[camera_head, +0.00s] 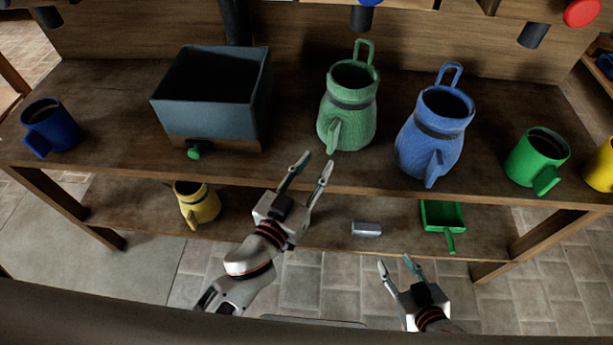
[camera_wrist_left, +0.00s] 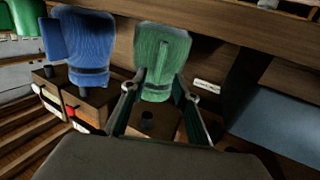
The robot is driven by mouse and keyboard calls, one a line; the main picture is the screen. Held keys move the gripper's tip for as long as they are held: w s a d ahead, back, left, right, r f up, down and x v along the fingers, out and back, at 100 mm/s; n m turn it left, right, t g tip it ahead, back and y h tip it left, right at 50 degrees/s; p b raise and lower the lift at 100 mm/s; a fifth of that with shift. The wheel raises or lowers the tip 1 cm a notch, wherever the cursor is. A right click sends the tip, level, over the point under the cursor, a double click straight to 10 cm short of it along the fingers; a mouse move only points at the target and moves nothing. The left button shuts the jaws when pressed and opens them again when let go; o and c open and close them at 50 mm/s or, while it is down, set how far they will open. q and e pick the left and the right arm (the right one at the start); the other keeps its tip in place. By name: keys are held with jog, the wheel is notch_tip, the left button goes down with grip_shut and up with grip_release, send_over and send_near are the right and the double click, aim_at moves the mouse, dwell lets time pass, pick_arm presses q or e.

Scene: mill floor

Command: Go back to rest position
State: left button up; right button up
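My left gripper (camera_head: 317,162) is open and empty, in front of the shelf's front edge and just short of the green pitcher (camera_head: 347,112). My right gripper (camera_head: 394,262) is open and empty, lower and to the right, in front of the lower shelf. Nothing shows between its fingers.
The upper shelf (camera_head: 100,100) holds a blue mug (camera_head: 50,127), a dark grey bin (camera_head: 205,105), a blue pitcher (camera_head: 432,140) and a green mug (camera_head: 536,158). The lower shelf has a yellow pitcher (camera_head: 197,203), a small metal block (camera_head: 366,229) and a green scoop (camera_head: 442,215).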

pick_arm(q)
jog(key=shift+v, duration=1.9)
